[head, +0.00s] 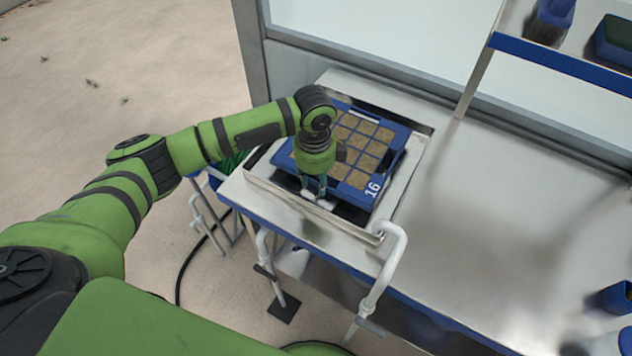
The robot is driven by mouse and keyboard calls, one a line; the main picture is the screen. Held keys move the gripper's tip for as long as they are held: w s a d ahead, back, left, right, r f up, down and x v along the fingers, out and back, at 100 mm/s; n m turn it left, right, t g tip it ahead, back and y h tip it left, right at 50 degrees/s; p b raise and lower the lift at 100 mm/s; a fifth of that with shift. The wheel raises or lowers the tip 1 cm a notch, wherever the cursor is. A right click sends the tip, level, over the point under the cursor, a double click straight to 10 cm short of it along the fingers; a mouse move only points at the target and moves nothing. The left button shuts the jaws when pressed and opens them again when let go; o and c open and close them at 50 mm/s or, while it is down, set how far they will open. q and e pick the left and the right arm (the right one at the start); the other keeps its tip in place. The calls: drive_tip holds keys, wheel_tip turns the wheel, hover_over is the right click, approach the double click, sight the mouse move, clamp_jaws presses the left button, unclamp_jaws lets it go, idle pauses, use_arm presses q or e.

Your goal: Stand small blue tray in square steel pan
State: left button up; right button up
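The small blue tray (376,202) has several square cells of brown soil and a white "16" on its near right corner. It is over or inside the square steel pan (403,186), whose dark inside shows along the front and at the back right corner. I cannot tell whether the tray rests on the pan's floor. My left gripper (316,198) points down at the tray's front edge and hides part of it. Its fingertips are at that edge, but whether they are closed on it is unclear. My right gripper is out of view.
The steel bench (490,220) is clear to the right of the pan. A white bent pipe (388,262) rises at the bench's front edge by the pan. A shelf with a blue edge (560,58) holds blue containers at upper right. A blue container (615,298) stands at far right.

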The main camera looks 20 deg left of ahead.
use_arm(q)
wheel_tip(320, 180, up, 10)
drive_tip(key=b, duration=0.1)
drive_tip(key=shift+s, duration=0.2)
idle(0.4)
